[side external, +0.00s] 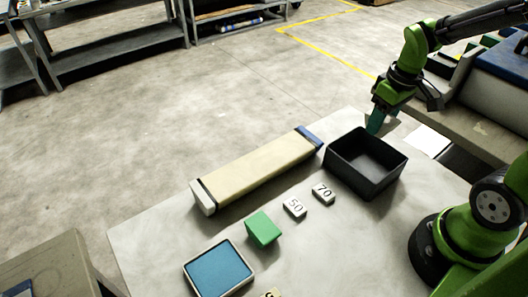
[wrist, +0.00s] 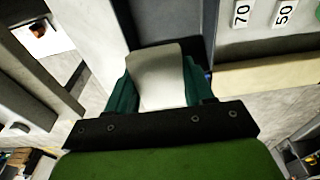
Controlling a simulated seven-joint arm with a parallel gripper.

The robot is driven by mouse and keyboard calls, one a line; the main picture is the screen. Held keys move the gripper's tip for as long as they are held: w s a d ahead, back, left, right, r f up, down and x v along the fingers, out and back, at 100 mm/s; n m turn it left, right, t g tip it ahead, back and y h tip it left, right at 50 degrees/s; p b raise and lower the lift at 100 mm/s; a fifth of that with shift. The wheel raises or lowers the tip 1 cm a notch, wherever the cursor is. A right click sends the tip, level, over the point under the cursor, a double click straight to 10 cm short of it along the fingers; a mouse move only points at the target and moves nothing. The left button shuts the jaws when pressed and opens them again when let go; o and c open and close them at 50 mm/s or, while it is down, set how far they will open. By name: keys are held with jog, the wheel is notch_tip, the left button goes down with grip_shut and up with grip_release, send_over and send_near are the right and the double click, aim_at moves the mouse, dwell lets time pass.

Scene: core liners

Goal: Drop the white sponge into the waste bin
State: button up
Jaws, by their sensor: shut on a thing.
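My gripper (side external: 375,122) is at the far edge of the black open bin (side external: 352,178), above rim height. Its teal fingers are shut on the white sponge (wrist: 158,78), which shows between them in the wrist view. The dark bin also shows at the top of the wrist view (wrist: 165,20), beyond the sponge. In the side view the visible part of the bin's inside looks empty.
A long cream core liner (side external: 258,172) lies left of the bin. Small blocks marked 70 (side external: 323,193) and 50 (side external: 295,207), a green block (side external: 263,229) and a blue-topped tray (side external: 218,268) sit nearer. A bench (side external: 480,122) stands behind at right.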

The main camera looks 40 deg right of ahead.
jog(key=shift+f, duration=1.15)
jog(key=o, duration=1.1)
jog(key=shift+r, duration=0.15)
jog(key=r, duration=0.5)
jog(key=s+r, duration=0.1)
jog(key=r, duration=0.5)
jog(key=s+r, duration=0.1)
jog(key=r, duration=0.4)
jog(key=shift+r, duration=0.3)
